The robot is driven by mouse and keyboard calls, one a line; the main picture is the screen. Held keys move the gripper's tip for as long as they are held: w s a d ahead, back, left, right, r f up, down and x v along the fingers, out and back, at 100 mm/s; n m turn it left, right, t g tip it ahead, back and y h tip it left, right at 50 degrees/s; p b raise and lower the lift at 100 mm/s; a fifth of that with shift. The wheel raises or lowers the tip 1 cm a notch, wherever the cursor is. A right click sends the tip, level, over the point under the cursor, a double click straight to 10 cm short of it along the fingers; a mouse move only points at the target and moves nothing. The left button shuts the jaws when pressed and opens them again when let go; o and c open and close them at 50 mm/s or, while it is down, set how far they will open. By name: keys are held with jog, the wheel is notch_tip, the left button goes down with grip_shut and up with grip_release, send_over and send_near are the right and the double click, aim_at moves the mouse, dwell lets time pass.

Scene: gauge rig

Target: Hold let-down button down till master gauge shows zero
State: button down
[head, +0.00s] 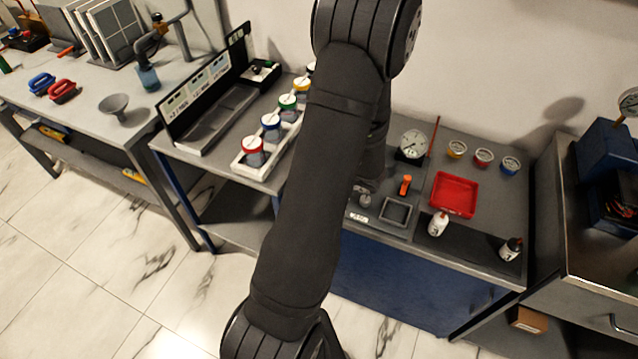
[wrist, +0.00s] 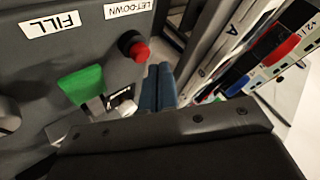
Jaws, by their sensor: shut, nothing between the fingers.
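The let-down button (wrist: 136,48) is a red cap on a black collar, beside a white LET-DOWN label (wrist: 131,9) on a grey panel in the wrist view. My gripper (wrist: 161,70) shows as two blue-grey fingers, shut and empty, just below and right of the button in the picture. I see no contact with the button, but depth is hard to judge. In the head view my arm hides the gripper and the button. A white-faced dial gauge (head: 413,145) stands at the back of the bench; its reading is too small to tell. I cannot confirm it is the master gauge.
A green control (wrist: 82,86) sits left of my fingers, near a FILL label (wrist: 50,24). A red tray (head: 454,194), two small bottles (head: 438,223) and several pots stand on the bench right. A rack of coloured-lid jars (head: 271,127) stands left of my arm.

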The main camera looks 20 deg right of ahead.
jog(key=shift+r, duration=2.55)
jog(key=shift+r, duration=1.9)
jog(key=shift+f, duration=0.15)
